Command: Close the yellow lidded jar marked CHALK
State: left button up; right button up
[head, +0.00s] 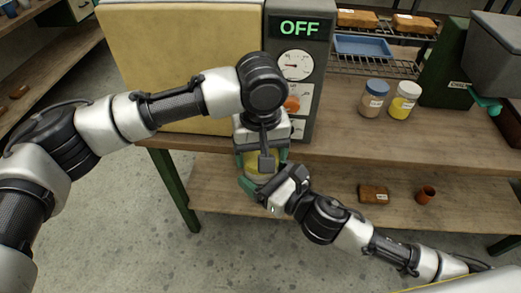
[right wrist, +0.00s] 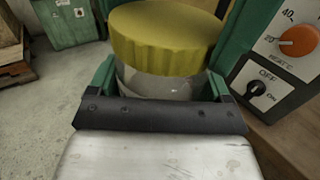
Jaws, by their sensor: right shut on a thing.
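The jar with the yellow lid (right wrist: 165,40) is held up in front of the bench's front edge. In the right wrist view its clear body (right wrist: 158,84) is between the green fingertips of my right gripper (right wrist: 160,88), which is shut on it. The lid sits on top of the body; I cannot tell how tightly. In the head view my left gripper (head: 262,158) points down over the jar, its fingers apart on either side of the lid. My right gripper (head: 259,190) reaches it from the lower right. No CHALK label is visible on this jar.
A control panel (head: 312,60) reading OFF stands behind the arms, beside a large cream panel (head: 185,55). A blue-lidded jar (head: 374,100) and a white-lidded yellow jar (head: 404,101) stand on the bench at right. A brown block (head: 373,194) and a small cup (head: 425,195) sit on the lower shelf.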

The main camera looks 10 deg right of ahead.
pick_arm(q)
jog(key=m, duration=2.4)
jog(key=o, duration=1)
jog(key=shift+r, duration=2.2)
jog(key=shift+c, duration=0.3)
